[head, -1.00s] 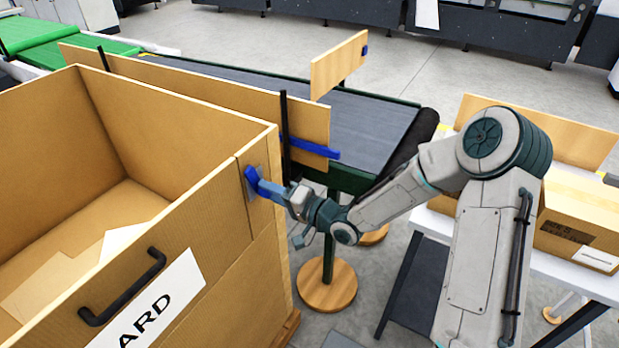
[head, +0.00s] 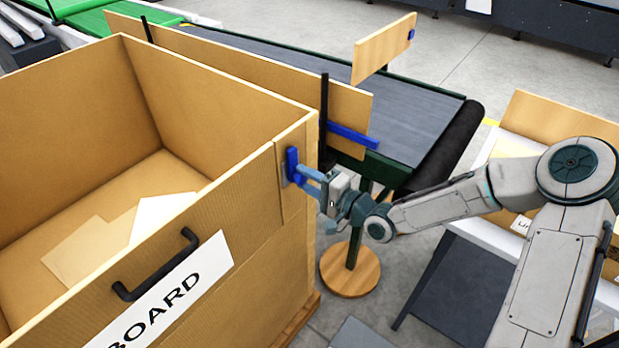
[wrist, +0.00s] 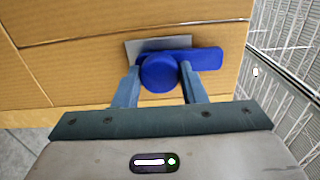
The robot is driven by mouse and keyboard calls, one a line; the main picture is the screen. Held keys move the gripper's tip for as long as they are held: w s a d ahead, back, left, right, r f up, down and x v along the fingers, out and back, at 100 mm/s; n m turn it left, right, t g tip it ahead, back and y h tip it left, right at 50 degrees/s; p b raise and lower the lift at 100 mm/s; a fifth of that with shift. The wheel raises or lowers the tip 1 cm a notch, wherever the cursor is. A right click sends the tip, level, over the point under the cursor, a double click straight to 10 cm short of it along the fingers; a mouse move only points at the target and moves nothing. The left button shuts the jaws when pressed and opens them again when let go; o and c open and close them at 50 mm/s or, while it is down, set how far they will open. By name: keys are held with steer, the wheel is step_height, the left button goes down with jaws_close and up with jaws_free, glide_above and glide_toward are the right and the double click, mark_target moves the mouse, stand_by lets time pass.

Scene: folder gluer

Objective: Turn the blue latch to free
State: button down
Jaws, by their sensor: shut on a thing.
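The blue latch (head: 292,163) is on the near right corner of the big cardboard bin (head: 252,236), over a small grey plate. In the head view its bar looks about upright. In the wrist view the latch has a round blue hub (wrist: 159,73) and a bar (wrist: 207,58) reaching to the right. My gripper (head: 304,176) comes from the right and is shut on the latch. In the wrist view its two fingers (wrist: 160,88) stand on either side of the hub. The fingertips partly hide the latch in the head view.
A black handle (head: 157,272) and a white sign sit on the bin's front. A dark conveyor (head: 410,115) with a wooden side board and a blue bar runs behind. A stand with a round wooden base (head: 350,275) is below my arm.

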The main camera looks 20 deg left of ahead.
steer(key=shift+w+r, duration=0.1)
steer(key=shift+r, duration=0.05)
steer(key=c, duration=0.9)
jaws_free()
steer(key=shift+d+f, duration=0.2)
steer(key=shift+d, duration=0.35)
steer(key=b+v, duration=0.2)
steer(key=v, duration=1.1)
steer(key=shift+a, duration=0.15)
